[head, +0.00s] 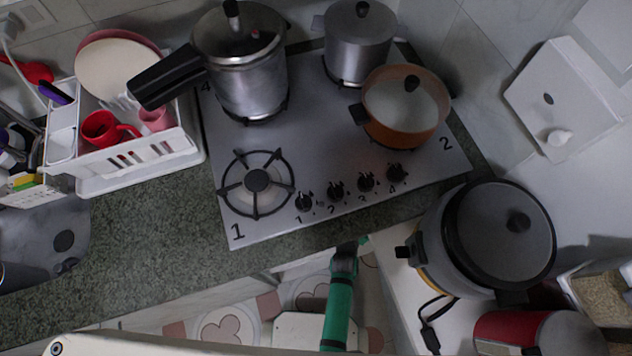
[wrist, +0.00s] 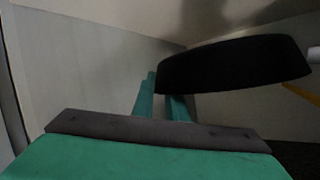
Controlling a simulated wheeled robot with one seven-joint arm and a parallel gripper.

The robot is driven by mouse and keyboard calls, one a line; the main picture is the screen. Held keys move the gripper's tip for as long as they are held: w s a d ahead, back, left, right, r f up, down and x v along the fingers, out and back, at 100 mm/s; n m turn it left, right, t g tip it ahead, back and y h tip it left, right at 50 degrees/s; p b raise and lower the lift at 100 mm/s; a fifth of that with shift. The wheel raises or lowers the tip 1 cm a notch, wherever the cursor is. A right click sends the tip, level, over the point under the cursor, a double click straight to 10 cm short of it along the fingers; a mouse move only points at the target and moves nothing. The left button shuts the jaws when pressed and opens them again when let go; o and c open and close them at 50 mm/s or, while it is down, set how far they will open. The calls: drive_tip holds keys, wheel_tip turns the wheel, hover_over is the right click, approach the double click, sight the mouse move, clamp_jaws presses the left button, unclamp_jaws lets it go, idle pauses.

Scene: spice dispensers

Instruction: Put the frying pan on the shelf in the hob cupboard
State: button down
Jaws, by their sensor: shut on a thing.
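In the wrist view my gripper (wrist: 163,104) reaches forward with its two green fingers. It is shut on the frying pan (wrist: 235,65), a dark black shape that covers the fingertips and extends to the right. The pan is held up, apart from the pale wall at the left. The exact grip point is hidden behind the pan. Pale panels surround the pan, seemingly the inside of the hob cupboard (wrist: 85,60); I cannot make out the shelf. In the head view my green arm goes under the counter edge, and the gripper and pan are hidden there.
Above, the hob (head: 300,165) carries a pressure cooker (head: 250,85), a metal pot (head: 358,45) and an orange pan (head: 405,110). A rice cooker (head: 500,235) stands on a white surface right of my arm. A yellow strip (wrist: 300,93) shows at right in the wrist view.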

drive_tip(key=shift+w, duration=0.25)
drive_tip(key=shift+w+f, duration=0.1)
drive_tip(key=shift+f, duration=0.2)
drive_tip(key=f, duration=0.5)
drive_tip(key=shift+s+a+f, duration=0.25)
drive_tip(key=shift+s+f, duration=0.15)
drive_tip(key=shift+d+f, duration=0.1)
drive_tip(key=shift+f, duration=1.65)
drive_tip(key=shift+f, duration=0.1)
drive_tip(key=c, duration=1.8)
unclamp_jaws()
drive_tip(key=shift+o, duration=0.2)
